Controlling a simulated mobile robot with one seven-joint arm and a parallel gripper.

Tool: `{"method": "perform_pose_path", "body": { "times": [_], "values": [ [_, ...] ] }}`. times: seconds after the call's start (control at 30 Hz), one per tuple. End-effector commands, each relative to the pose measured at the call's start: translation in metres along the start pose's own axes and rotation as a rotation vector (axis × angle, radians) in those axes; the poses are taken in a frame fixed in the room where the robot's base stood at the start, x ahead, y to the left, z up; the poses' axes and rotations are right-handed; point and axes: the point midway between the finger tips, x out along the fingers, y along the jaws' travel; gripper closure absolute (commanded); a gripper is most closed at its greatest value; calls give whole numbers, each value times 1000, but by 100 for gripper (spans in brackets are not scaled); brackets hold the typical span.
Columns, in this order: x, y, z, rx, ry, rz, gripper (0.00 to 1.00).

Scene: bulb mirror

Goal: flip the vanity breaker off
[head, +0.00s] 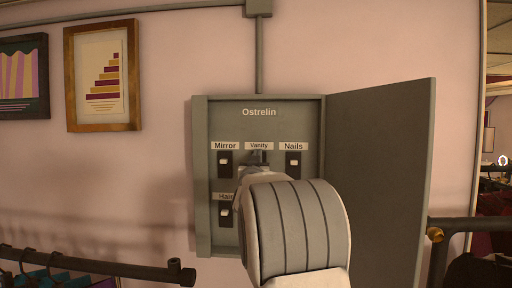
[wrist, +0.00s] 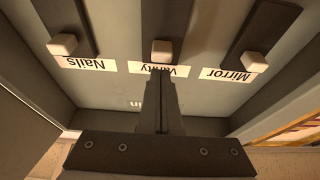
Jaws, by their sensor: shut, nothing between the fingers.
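The Vanity breaker's white toggle (wrist: 160,50) sits on a dark plate in the wrist view, close to the Vanity label (wrist: 172,70), which looks upside down there. My gripper (wrist: 163,82) is shut and empty, its fingertips over the Vanity label just short of the toggle. I cannot tell whether they touch the panel. The toggle sits at the label end of its plate, as its neighbours do. In the head view my gripper (head: 257,157) is just under the Vanity label (head: 259,146), and my arm hides most of that breaker.
The grey breaker box (head: 201,180) has its door (head: 380,170) swung open to the right. The Mirror (head: 225,161) and Nails (head: 293,162) breakers flank Vanity; Hair (head: 224,212) is below Mirror. Dark rails (head: 100,265) run along the lower left.

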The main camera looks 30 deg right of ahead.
Motion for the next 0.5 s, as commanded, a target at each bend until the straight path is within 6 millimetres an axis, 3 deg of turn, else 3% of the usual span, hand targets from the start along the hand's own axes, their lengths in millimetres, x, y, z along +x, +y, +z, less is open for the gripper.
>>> {"method": "perform_pose_path", "body": {
  "times": [0.13, 0.5],
  "values": [
    [-3, 0, 9, -1, -1, 0, 100],
    [-4, 0, 11, 0, 1, 0, 100]
  ]
}}
